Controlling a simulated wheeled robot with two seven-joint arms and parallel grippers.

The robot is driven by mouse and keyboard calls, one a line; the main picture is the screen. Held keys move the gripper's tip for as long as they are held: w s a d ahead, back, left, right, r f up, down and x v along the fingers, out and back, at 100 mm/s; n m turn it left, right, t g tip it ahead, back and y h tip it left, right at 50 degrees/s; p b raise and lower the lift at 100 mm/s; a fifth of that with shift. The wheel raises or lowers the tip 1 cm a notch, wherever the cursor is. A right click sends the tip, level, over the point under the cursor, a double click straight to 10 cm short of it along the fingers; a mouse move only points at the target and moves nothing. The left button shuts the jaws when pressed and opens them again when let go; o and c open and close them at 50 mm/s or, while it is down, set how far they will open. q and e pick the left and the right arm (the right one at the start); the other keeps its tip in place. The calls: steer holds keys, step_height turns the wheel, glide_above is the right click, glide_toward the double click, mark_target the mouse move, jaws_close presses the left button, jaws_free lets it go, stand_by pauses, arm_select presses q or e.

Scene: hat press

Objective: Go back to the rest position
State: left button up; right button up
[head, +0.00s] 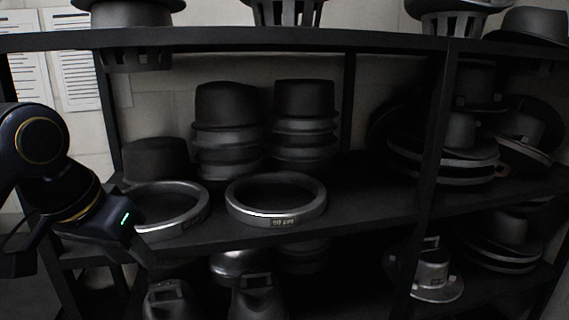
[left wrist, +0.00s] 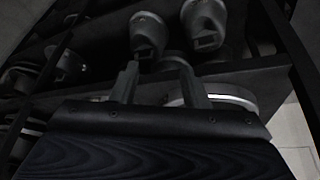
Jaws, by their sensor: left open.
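My left gripper (head: 85,262) hangs at the left end of a dark shelf unit, in front of the middle shelf's edge. In the left wrist view its two fingers (left wrist: 160,85) stand apart with nothing between them. A metal ring (head: 165,232) lies on the middle shelf just to the right of this gripper, partly hidden by my left arm. A second metal ring (head: 277,220) with a label on its front lies to its right. My right gripper is in neither view.
The dark shelf (head: 370,222) holds stacked hats (head: 228,105) and (head: 304,98) behind the rings. More hats (head: 460,130) stand at the right. Metal pieces (head: 258,296) and a hat (head: 436,275) are on the lower shelf. Paper sheets (head: 75,62) hang on the wall at left.

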arm_select(q)
steer(key=s+f+n+b, duration=0.1)
steer(key=s+f, duration=0.3)
steer(key=f, duration=0.5)
steer(key=s+d+f+n+h+b, duration=0.1)
steer(key=s+f, duration=0.4)
steer(key=f, duration=0.4)
steer(key=s+f+n+t+h+b, duration=0.1)
steer(key=s+f, duration=0.3)
steer(key=f, duration=0.5)
steer(key=shift+s+d+f+n, duration=0.3)
steer(key=shift+d+f+n, duration=0.1)
steer(key=shift+n, duration=0.2)
steer(key=shift+c, duration=0.5)
